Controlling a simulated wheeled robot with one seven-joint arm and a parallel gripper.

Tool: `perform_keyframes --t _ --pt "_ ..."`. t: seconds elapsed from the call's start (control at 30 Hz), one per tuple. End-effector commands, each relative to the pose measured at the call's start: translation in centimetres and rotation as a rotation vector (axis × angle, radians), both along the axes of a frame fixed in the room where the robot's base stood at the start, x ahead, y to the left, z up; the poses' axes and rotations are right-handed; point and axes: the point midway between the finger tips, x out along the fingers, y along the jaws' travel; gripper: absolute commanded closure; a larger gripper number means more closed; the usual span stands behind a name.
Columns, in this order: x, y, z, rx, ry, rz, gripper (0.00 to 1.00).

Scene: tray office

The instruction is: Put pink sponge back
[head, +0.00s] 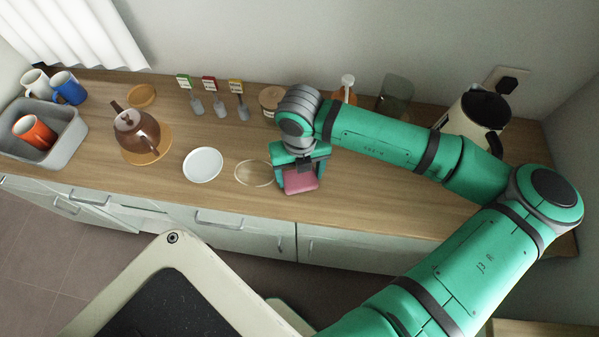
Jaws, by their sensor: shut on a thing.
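The pink sponge (301,180) shows in the head view near the front edge of the wooden counter, right of the middle. My gripper (300,166) is above it, pointing down, and is shut on the sponge. My wrist hides the sponge's far side. I cannot tell whether the sponge touches the counter or hangs slightly above it. A thin round outline, like a clear or tan dish (254,173), lies just left of the sponge.
A white plate (203,165), brown teapot (136,131) and grey bin (68,148) with mugs stand left. Several tagged spoons, a lidded jar (271,98), a soap bottle (347,88) and a kettle (470,118) line the back. The counter's front edge (225,207) is near the sponge.

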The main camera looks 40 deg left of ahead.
Motion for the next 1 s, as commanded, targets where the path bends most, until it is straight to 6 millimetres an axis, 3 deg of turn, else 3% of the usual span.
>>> perform_keyframes --t 0.4,0.43,0.5,0.83,1.0 --pt "0.0 0.0 -0.6 0.001 -0.001 -0.002 0.55" --pt "0.0 0.0 -0.6 0.001 -0.001 -0.002 0.26" --pt "0.0 0.0 -0.6 0.001 -0.001 -0.002 0.12" --pt "0.0 0.0 -0.4 0.001 -0.001 -0.002 0.12" --pt "0.1 0.0 1.3 0.001 -0.003 -0.001 0.12"
